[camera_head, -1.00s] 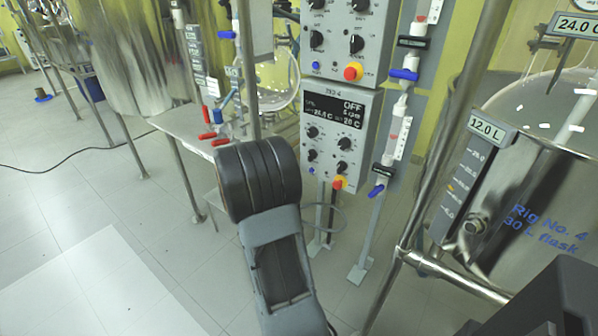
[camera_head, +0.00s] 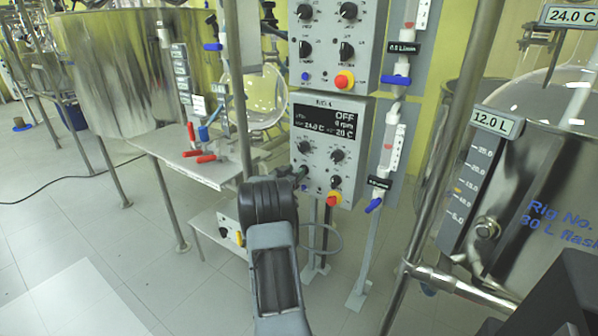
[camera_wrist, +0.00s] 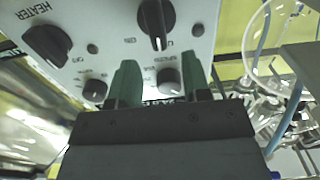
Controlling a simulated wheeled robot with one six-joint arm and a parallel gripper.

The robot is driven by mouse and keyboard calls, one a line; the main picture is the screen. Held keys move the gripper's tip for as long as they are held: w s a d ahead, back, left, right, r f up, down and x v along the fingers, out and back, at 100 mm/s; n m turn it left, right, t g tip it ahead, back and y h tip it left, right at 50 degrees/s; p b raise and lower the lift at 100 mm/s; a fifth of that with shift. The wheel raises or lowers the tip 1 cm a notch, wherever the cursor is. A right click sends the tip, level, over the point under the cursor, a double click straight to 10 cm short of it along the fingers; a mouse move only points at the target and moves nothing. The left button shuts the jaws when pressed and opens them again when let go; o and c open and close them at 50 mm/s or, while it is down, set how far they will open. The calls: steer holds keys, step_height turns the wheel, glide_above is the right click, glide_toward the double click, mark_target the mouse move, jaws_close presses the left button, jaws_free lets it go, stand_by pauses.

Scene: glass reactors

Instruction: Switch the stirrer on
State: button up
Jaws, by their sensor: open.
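The lower control box (camera_head: 322,150) of the rig is a light grey panel with a dark display (camera_head: 325,121) that reads OFF and 0 rpm. Below the display are several black knobs, a red and yellow button (camera_head: 334,199) and a small blue button (camera_head: 305,187). My gripper (camera_head: 301,171) is at the lower left of this panel, partly hidden by my arm. In the wrist view my gripper (camera_wrist: 158,77) is open, with two green fingers spread at the panel face. A small knob (camera_wrist: 168,80) shows between the fingers; I cannot tell whether they touch it.
A similar control box (camera_head: 330,45) is directly above. A valve column with blue handles (camera_head: 396,80) stands to the right. A steel vessel (camera_head: 540,190) fills the right side. A steel table with red-handled valves (camera_head: 205,158) is on the left. The floor at lower left is clear.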

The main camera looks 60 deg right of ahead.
mark_target(300, 167)
steer(key=shift+d, duration=1.7)
jaws_close()
